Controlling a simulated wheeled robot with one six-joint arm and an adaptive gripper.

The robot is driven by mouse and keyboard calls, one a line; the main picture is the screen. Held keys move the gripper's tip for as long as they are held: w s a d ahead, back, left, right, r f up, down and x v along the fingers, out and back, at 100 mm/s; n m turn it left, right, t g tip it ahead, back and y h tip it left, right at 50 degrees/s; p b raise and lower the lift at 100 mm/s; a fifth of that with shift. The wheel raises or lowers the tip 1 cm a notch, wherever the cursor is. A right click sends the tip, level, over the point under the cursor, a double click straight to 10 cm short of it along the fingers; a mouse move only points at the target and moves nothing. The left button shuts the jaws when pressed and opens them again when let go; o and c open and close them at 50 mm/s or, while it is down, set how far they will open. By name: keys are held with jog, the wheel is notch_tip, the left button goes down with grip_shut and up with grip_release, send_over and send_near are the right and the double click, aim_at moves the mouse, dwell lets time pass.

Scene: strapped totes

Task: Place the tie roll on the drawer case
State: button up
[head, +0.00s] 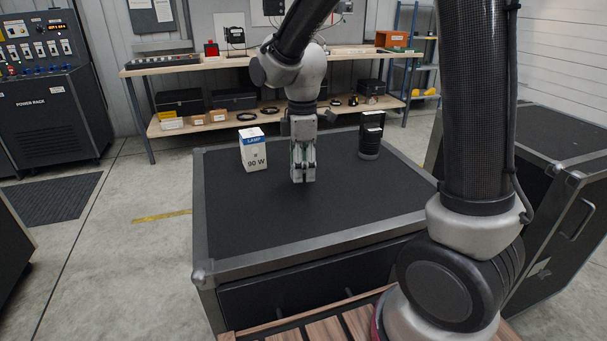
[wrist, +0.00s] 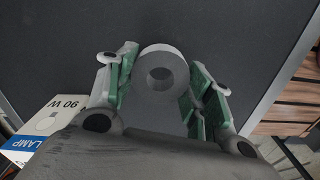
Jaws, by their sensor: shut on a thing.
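The tie roll (wrist: 166,53), a pale grey ring with a dark hole, sits between the green-padded fingers of my gripper (wrist: 164,78) in the wrist view. The fingers press on it from both sides. In the head view my gripper (head: 303,176) points straight down over the middle of the drawer case (head: 245,222), low at its top. The roll is not clearly seen there, hidden by the fingers. I cannot tell whether it touches the case. The case has a flat black top, grey metal edges and a drawer front.
A white-and-blue lamp box (head: 254,152) stands on the case left of my gripper; it also shows in the wrist view (wrist: 52,122). A black device (head: 371,136) stands on the case's back right. The front of the top is clear. A slatted wooden surface (head: 325,329) lies nearer.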

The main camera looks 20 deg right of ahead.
jog(key=shift+f, duration=1.3)
jog(key=shift+f, duration=0.2)
jog(key=o, duration=0.9)
